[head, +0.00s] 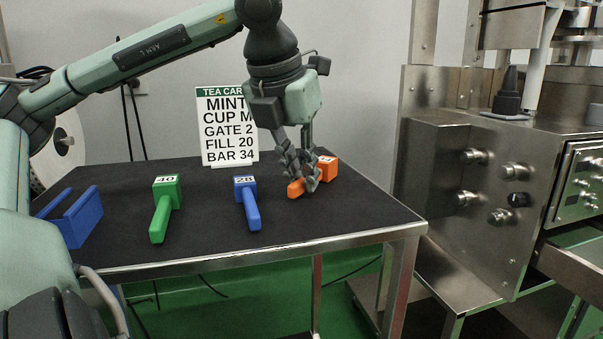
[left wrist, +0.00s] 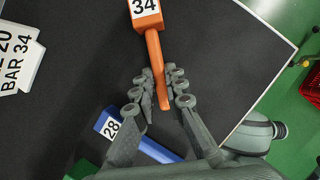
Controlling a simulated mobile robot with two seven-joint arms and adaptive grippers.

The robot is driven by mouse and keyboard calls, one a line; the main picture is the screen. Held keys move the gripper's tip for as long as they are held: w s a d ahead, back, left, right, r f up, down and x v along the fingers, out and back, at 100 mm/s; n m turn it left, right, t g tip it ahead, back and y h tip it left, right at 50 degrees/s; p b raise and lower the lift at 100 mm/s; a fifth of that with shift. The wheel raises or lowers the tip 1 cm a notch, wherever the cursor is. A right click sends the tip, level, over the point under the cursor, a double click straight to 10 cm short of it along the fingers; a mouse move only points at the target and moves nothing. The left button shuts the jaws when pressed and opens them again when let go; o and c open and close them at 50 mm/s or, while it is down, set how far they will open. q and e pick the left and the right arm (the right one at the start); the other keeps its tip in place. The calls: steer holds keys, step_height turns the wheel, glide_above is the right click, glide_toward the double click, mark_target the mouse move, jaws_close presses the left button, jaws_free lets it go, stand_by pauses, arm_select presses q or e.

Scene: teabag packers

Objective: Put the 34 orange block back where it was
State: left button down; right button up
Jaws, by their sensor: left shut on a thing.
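The orange block (head: 327,168), marked 34, is at the right end of the black table, with its handle pointing to the front left. My left gripper (head: 303,182) comes down from above and is shut on the handle, which the fingers partly hide. In the left wrist view the orange block (left wrist: 147,17) shows its 34 label, and its handle runs down between the fingers of my left gripper (left wrist: 163,78). The block seems to be at the table surface; I cannot tell if it touches. My right gripper is not in view.
A blue holder (head: 78,217) is at the far left. A tea card (head: 222,125) reading BAR 34 stands behind. A steel machine (head: 490,190) stands right of the table.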

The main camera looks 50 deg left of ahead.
arm_select(q)
steer(key=shift+f, duration=0.1)
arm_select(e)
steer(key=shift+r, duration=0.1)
arm_select(q)
steer(key=c, duration=2)
jaws_free()
steer(key=shift+c, duration=0.2)
steer(key=o, duration=0.5)
steer(key=shift+c, duration=0.2)
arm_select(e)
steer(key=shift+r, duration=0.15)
